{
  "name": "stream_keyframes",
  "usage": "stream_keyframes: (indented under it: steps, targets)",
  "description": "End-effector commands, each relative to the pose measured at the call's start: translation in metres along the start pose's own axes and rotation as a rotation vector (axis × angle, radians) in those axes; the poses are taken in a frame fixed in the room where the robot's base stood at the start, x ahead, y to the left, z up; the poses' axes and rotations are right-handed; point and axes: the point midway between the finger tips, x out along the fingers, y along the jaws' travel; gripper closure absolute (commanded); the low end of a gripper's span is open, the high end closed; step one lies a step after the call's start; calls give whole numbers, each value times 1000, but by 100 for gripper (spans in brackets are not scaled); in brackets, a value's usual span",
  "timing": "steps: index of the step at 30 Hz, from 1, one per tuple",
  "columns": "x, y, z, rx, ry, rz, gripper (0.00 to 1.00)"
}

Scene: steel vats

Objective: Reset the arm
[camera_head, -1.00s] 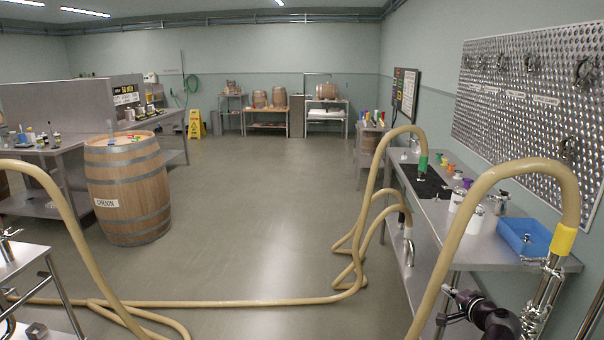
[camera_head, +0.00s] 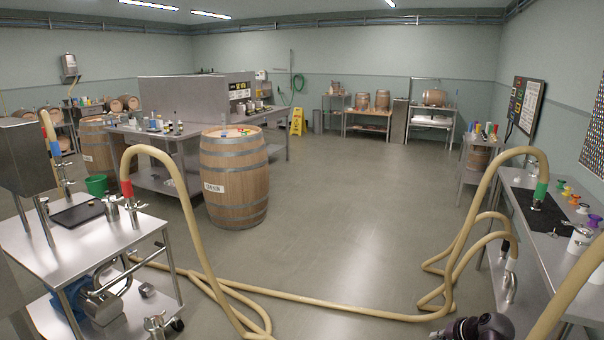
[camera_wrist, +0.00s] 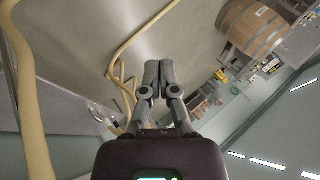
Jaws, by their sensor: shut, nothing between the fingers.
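My gripper (camera_wrist: 158,78) shows in the wrist view with its two grey fingers together and nothing between them. It points out over the floor, and a beige hose (camera_wrist: 118,82) lies beyond it. The wrist view is tilted, with the barrel (camera_wrist: 258,27) at the upper right. In the head view only a dark part of my arm shows at the bottom edge, right of centre. The fingers are not visible there.
A steel cart (camera_head: 105,232) stands at the left and a steel bench (camera_head: 545,240) at the right. The hose (camera_head: 300,295) crosses the floor between them. A wooden barrel (camera_head: 235,190) stands left of centre. The middle floor (camera_head: 345,190) is clear.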

Motion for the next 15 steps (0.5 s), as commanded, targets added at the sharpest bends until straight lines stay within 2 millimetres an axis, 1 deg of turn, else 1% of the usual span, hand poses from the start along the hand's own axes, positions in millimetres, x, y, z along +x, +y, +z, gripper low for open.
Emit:
stream_keyframes:
  steps: [1, 3, 9, 15]
  targets:
    - [4, -10, 8, -30, -31, 18, 100]
    - [11, -19, 19, -69, -71, 46, 100]
    - [27, -43, 49, -183, -179, 132, 100]
    - [37, -65, 80, -296, -277, 221, 100]
